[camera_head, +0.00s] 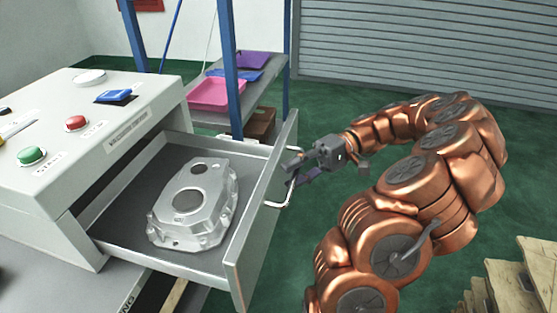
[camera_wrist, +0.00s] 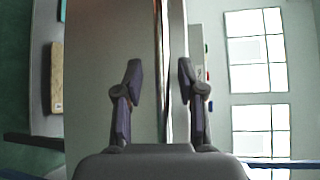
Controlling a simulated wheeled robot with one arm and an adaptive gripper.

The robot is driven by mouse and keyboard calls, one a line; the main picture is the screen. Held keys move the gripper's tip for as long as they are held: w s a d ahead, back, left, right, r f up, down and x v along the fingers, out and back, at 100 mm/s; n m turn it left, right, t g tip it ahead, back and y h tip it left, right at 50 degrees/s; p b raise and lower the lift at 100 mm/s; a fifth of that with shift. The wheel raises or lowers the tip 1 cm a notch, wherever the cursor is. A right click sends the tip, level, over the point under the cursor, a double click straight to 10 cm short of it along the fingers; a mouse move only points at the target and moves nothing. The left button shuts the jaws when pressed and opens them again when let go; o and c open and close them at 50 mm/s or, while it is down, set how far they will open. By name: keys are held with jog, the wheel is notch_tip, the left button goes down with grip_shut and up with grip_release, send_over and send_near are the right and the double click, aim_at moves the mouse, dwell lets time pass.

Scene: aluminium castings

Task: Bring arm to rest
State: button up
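My copper-coloured arm reaches in from the right, and my gripper (camera_head: 296,172) is beside the handle (camera_head: 284,203) on the front of the open drawer (camera_head: 262,218). In the wrist view the two fingers of my gripper (camera_wrist: 160,80) stand well apart. A thin upright edge runs between them, and neither finger visibly presses on it. Whether the fingers still straddle the handle is hard to tell. A silver aluminium casting (camera_head: 212,190) lies inside the drawer.
The grey machine cabinet (camera_head: 110,135) has a green button (camera_head: 32,155), a red button (camera_head: 76,122) and a blue switch (camera_head: 117,96). A shelf behind holds a pink tray (camera_head: 208,95). Stacked wooden boards (camera_head: 510,285) stand at the lower right. Green floor lies open behind my arm.

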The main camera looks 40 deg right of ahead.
jog(key=shift+s+r+p, duration=0.2)
jog(key=shift+r+p, duration=0.1)
jog(key=shift+p, duration=0.05)
jog(key=s+a+r+m+g+h+p, duration=0.4)
jog(key=s+r+m+g+h+p, duration=0.15)
jog(key=s+p, duration=0.45)
jog(key=s+a+f+n+t+h, duration=0.1)
jog(key=s+a+f+n+h, duration=0.1)
jog(key=s+a+n+h, duration=0.1)
jog(key=s+a+f+n+t+h+b, duration=0.1)
jog(key=s+a+f+n+h, duration=0.1)
jog(key=a+n+h, duration=0.3)
jog(key=shift+s+a+h+b, duration=0.3)
jog(key=shift+s+a+h, duration=0.2)
jog(key=shift+a+h, duration=0.9)
jog(key=shift+f+t, duration=0.1)
jog(key=shift+t, duration=0.15)
